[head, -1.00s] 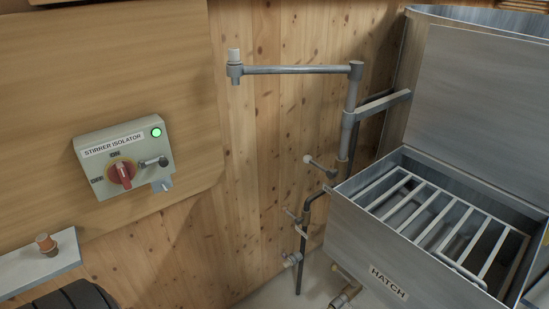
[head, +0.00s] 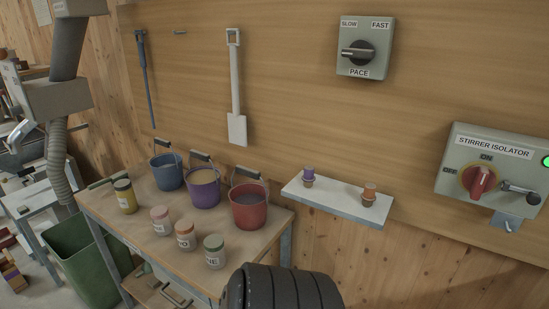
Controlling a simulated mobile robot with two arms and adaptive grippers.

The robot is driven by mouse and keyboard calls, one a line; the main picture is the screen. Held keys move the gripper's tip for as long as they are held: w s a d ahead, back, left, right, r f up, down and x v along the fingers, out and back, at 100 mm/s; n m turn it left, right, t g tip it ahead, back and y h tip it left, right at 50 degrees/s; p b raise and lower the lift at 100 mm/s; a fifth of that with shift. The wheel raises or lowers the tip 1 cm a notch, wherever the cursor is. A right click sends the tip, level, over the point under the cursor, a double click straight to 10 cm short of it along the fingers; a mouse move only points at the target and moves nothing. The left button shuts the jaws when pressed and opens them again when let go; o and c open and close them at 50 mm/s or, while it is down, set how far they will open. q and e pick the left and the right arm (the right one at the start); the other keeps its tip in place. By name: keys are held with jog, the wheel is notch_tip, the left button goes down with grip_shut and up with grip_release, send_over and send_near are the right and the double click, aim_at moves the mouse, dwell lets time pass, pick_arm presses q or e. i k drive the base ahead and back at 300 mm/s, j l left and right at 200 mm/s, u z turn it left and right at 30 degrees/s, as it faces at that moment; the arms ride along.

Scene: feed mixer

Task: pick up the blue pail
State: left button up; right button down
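The blue pail (head: 168,177) stands upright on the wooden bench, leftmost of three pails in a row near the wall. Its dark handle is raised above the rim. The purple pail (head: 203,190) stands close to its right, filled with something pale.
A red pail (head: 249,210) stands right of the purple one on the bench (head: 110,205). Several labelled jars (head: 186,236) stand along the front. A green bin (head: 82,262) is on the floor at left. A small wall shelf (head: 334,200) holds two stoppers.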

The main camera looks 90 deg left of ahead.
aim_at(167, 168)
jog(key=u, duration=2.2)
